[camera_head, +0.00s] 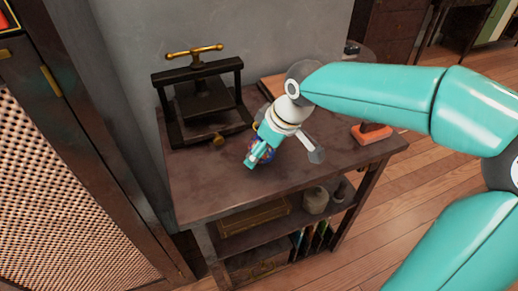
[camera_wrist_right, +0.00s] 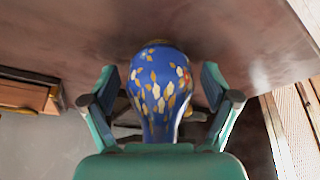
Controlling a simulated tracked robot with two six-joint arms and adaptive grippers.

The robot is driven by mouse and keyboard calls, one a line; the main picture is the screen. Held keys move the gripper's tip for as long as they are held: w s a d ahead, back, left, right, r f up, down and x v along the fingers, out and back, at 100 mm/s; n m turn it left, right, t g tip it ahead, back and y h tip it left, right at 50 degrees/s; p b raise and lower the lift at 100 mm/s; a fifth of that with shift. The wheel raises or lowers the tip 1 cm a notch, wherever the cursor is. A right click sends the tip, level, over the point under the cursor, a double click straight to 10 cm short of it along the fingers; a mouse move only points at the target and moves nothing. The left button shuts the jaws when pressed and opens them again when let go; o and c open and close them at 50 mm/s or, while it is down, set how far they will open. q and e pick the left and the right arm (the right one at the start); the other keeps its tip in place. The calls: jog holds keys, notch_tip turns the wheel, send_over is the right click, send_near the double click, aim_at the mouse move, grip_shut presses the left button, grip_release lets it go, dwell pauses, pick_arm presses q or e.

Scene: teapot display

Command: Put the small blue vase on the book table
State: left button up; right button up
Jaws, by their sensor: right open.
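The small blue vase (camera_wrist_right: 160,88), with white, yellow and red flowers, is between the two fingers of my right gripper (camera_wrist_right: 160,80) in the right wrist view. Gaps show on both sides of it, so the open fingers do not grip it. In the head view the right gripper (camera_head: 284,158) is low over the dark wooden table (camera_head: 215,190). A sliver of the vase (camera_head: 268,156) shows there, mostly hidden by the gripper. The vase appears to be at the tabletop. My left gripper is out of view.
A black book press (camera_head: 203,100) with a brass handle stands at the table's back left. A red-orange block (camera_head: 371,134) with a dark top is at the right edge. A lower shelf holds a box (camera_head: 254,215) and jars (camera_head: 316,200). The tabletop's front left is clear.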

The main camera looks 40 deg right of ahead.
jog(key=shift+r, duration=0.3)
jog(key=p+v, duration=0.3)
jog(key=v, duration=0.8)
jog(key=shift+s+r, duration=0.2)
jog(key=shift+r, duration=0.1)
